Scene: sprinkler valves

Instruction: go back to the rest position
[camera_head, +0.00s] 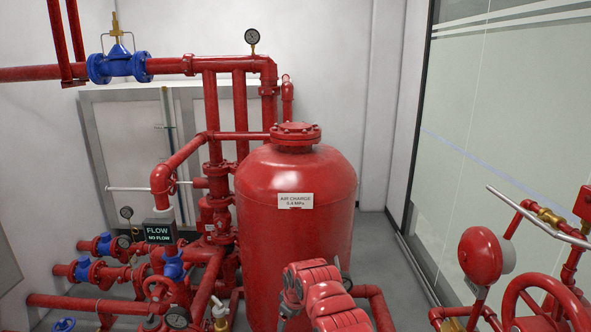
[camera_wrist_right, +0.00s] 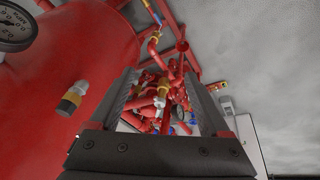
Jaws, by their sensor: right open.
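My right gripper (camera_wrist_right: 160,76) shows in the right wrist view with its two dark fingers spread apart. It is open, and I see nothing held between the fingers. Red pipes and a brass-coloured fitting (camera_wrist_right: 160,92) show beyond the gap between the fingers. A large red tank surface (camera_wrist_right: 60,85) fills the left of that view, apart from the left finger. I cannot make out either gripper in the head view, and my left gripper is in neither view.
The red tank (camera_head: 292,215) stands mid-room in the head view. Pipes with blue valves (camera_head: 122,65) and a flow sign (camera_head: 160,233) are at its left. A red bell (camera_head: 484,254) and handwheel (camera_head: 545,300) are at lower right. Grey floor (camera_head: 385,255) lies between tank and glass wall.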

